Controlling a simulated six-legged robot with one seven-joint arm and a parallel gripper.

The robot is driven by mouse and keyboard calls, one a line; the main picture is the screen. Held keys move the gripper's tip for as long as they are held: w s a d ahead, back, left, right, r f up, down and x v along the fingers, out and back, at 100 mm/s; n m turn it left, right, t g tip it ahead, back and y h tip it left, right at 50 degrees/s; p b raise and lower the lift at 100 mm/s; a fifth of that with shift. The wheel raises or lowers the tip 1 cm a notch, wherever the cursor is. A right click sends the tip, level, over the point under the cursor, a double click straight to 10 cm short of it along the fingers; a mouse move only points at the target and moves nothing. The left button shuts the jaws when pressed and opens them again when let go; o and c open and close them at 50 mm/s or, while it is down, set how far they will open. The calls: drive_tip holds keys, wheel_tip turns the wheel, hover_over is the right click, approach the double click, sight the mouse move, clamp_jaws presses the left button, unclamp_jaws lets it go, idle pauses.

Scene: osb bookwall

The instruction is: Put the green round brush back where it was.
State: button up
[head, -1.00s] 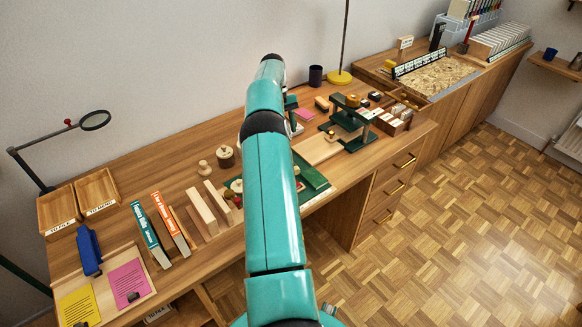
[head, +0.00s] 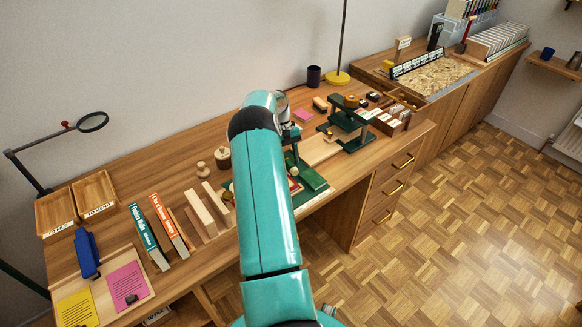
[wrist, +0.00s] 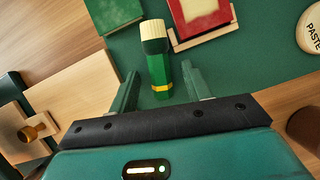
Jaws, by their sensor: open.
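The green round brush (wrist: 158,68), with pale cream bristles and a yellow band on its handle, is on the green mat (wrist: 258,60) in the wrist view. My gripper (wrist: 160,84) is open, with one green finger on either side of the brush's handle. The fingers look apart from the handle, with nothing gripped. I cannot tell whether the brush stands or lies.
A red book (wrist: 198,10) in a wooden holder and a green block (wrist: 112,12) lie beyond the brush. A round lid marked PASTE (wrist: 311,32) is at right. A wooden board (wrist: 75,88) is at left. Upright books (head: 170,222) stand left of my arm.

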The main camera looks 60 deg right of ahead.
clamp_jaws()
drive_tip(key=shift+r, duration=0.1)
